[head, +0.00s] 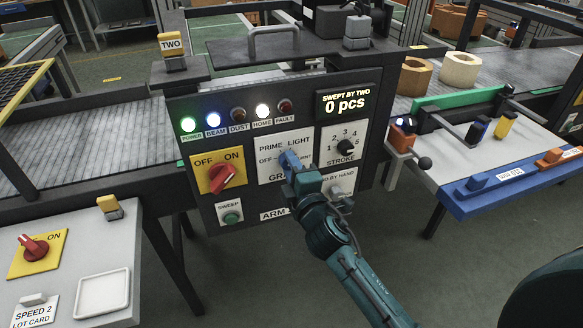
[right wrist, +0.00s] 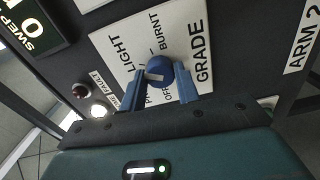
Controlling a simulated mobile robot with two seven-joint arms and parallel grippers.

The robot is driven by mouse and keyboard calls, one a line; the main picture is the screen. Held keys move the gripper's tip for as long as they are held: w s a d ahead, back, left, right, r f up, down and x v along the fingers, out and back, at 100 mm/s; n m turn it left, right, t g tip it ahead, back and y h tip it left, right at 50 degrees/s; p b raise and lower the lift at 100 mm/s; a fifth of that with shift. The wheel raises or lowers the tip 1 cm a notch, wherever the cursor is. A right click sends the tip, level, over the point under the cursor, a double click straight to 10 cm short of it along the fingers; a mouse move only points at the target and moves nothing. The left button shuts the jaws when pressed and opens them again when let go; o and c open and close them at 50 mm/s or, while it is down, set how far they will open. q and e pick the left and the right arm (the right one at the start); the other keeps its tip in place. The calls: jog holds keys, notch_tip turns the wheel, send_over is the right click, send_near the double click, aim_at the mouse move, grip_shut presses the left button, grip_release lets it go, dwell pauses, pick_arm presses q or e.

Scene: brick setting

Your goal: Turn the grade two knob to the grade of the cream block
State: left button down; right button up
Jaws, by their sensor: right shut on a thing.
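The grade knob (right wrist: 160,68) is round and blue, on a white plate (head: 268,140) lettered PRIME, LIGHT, OFF and BURNT. Its pale mark sits at its lower left in the right wrist view, on the side of PRIME and OFF; the exact setting is unclear. My right gripper (right wrist: 160,88) is shut on the knob, one finger on each side. In the head view my right gripper (head: 291,162) hides most of the knob. The cream block (head: 461,70), short and hollow, stands at the back right. My left gripper is not in view.
A brown hollow block (head: 414,76) stands beside the cream one. The panel also has a red OFF/ON switch (head: 222,178), a black stroke knob (head: 346,148) and a green sweep button (head: 232,217). A display (head: 345,103) reads 0 pcs. A blue-edged side table (head: 515,185) stands right.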

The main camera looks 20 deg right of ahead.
jog(key=o, duration=1)
jog(key=shift+c, duration=0.2)
jog(key=s+b, duration=0.1)
jog(key=s, duration=1.2)
jog(key=shift+d, duration=0.2)
jog(key=shift+s, duration=0.1)
